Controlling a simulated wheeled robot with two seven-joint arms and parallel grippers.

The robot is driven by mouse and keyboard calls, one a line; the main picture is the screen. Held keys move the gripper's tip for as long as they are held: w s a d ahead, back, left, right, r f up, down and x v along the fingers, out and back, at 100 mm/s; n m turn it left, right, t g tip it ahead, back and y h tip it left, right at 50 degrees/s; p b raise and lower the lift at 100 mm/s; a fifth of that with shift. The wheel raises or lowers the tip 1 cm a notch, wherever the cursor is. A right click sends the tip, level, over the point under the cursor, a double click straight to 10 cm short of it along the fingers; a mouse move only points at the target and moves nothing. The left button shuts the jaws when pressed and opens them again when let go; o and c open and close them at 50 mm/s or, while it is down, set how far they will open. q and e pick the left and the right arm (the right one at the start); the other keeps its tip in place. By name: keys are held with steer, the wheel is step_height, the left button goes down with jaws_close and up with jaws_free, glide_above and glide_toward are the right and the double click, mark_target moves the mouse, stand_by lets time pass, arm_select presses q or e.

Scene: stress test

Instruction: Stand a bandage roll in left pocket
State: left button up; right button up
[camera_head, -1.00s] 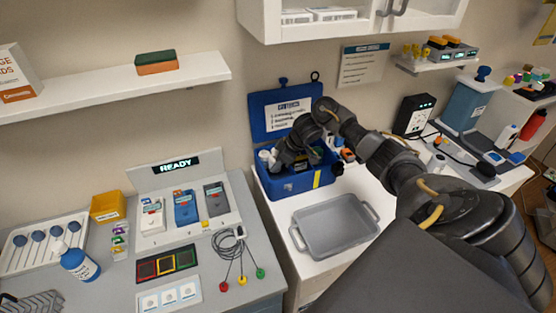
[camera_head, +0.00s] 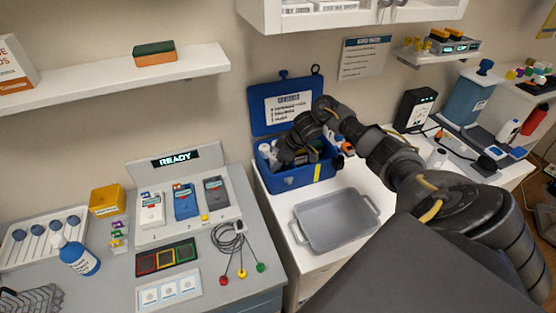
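The blue case (camera_head: 292,180) stands open on the white counter, its lid (camera_head: 283,103) raised against the wall with a white label inside. White roll-like items (camera_head: 266,150) show at the left end of the case, small and partly hidden by my arm. My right gripper (camera_head: 280,163) reaches down into the left part of the case, close to these white items. Its fingertips are hidden, so I cannot tell whether it holds anything. My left gripper is not in view.
A grey tray (camera_head: 336,238) with handles lies empty in front of the case. The left bench carries a READY panel (camera_head: 176,159), three devices, a cable with coloured plugs (camera_head: 229,240) and a blue-white bottle (camera_head: 79,258). A wall cabinet (camera_head: 350,22) hangs above.

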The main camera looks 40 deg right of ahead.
steer(key=shift+r, duration=0.1)
steer(key=b+v, duration=0.1)
steer(key=v, duration=0.9)
steer(key=shift+s+d+r, duration=0.15)
steer(key=shift+s+r, duration=0.05)
stand_by(0.5)
